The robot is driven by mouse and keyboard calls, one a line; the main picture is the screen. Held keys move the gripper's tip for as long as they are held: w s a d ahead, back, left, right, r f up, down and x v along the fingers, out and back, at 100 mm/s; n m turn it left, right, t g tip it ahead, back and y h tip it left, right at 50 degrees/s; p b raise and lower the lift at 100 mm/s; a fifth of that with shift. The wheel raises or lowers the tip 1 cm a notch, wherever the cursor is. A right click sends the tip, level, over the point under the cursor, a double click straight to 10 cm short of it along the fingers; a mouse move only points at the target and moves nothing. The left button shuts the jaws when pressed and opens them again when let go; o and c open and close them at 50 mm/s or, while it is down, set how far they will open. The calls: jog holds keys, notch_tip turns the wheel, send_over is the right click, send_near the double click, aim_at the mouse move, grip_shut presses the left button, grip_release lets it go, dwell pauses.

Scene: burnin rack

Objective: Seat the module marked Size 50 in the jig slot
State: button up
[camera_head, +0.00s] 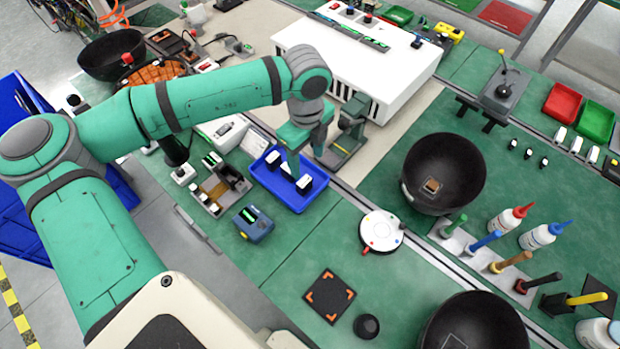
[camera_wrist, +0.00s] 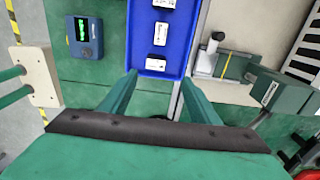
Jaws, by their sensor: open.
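A blue tray (camera_head: 318,199) lies below my gripper (camera_head: 292,168); it also shows in the wrist view (camera_wrist: 181,45). It holds small white modules with dark markings: one near the far end (camera_wrist: 164,3), one in the middle (camera_wrist: 160,33) and one nearest my fingers (camera_wrist: 155,65). The markings are too small to read, so I cannot tell which is Size 50. In the wrist view my gripper (camera_wrist: 157,95) is open and empty, its fingers apart just short of the nearest module. A grey fixture (camera_head: 345,145), perhaps the jig, stands right of the tray; its slot is not clear.
A blue meter (camera_head: 253,225) with a green display and a grey-brown fixture (camera_head: 222,188) stand left of the tray. A large white rack (camera_head: 355,60) stands behind. A round white dial (camera_head: 381,232) and a black bowl (camera_head: 444,172) are to the right. Bench near the tray's front is clear.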

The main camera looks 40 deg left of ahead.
aim_at(304, 181)
jog(key=f, duration=0.4)
jog(key=shift+s+a, duration=0.1)
jog(key=shift+s, duration=0.3)
jog(key=shift+f, duration=2.2)
jog(key=shift+s, duration=0.1)
jog(key=c, duration=1.2)
